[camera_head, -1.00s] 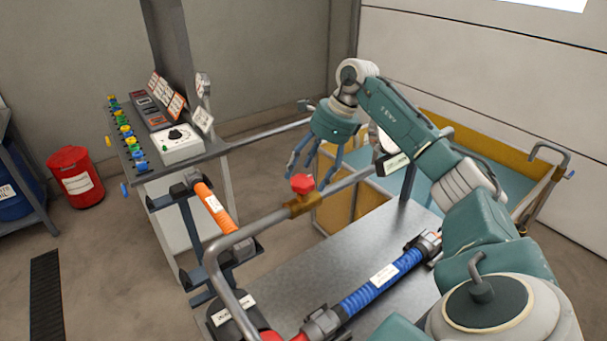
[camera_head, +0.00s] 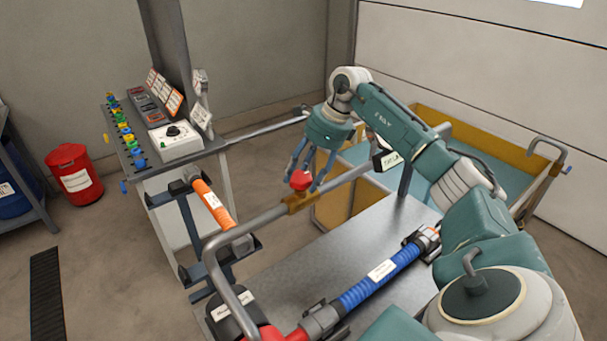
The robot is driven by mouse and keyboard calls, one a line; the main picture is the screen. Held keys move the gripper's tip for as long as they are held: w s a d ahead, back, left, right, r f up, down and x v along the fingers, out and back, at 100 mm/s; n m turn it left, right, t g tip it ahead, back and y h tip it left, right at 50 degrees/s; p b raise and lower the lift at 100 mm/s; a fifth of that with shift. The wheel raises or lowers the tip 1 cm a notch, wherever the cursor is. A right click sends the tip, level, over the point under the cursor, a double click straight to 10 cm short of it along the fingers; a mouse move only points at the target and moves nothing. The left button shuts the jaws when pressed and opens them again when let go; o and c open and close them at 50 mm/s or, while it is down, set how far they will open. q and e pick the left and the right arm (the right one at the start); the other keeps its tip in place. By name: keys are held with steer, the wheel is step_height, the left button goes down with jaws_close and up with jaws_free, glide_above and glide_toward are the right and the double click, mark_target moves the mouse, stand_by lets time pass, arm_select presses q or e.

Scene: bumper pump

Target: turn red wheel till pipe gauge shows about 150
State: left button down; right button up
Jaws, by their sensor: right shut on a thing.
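The red wheel (camera_head: 299,180) sits on a brass valve body (camera_head: 301,201) in the grey pipe (camera_head: 262,218). My right gripper (camera_head: 304,176) reaches down from above, its fingers shut around the red wheel. The fingers hide part of the wheel. A dark box with a white label (camera_head: 389,160) stands on the pipe line to the right, partly behind my right arm. I see no readable gauge dial on the pipe. My left gripper is not in view.
A blue hose (camera_head: 382,271) lies over the grey metal table (camera_head: 290,275). An orange hose (camera_head: 213,203) stands to the left. A control panel (camera_head: 174,142) with coloured valves is at the back left. A yellow-walled tank (camera_head: 480,135) is behind my right arm. A red bin (camera_head: 74,173) stands far left.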

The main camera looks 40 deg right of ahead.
steer(key=shift+w+r, duration=0.2)
steer(key=shift+r, duration=0.1)
steer(key=o, duration=1)
steer(key=shift+o, duration=0.6)
steer(key=shift+w+a+f, duration=0.15)
steer(key=v, duration=1.2)
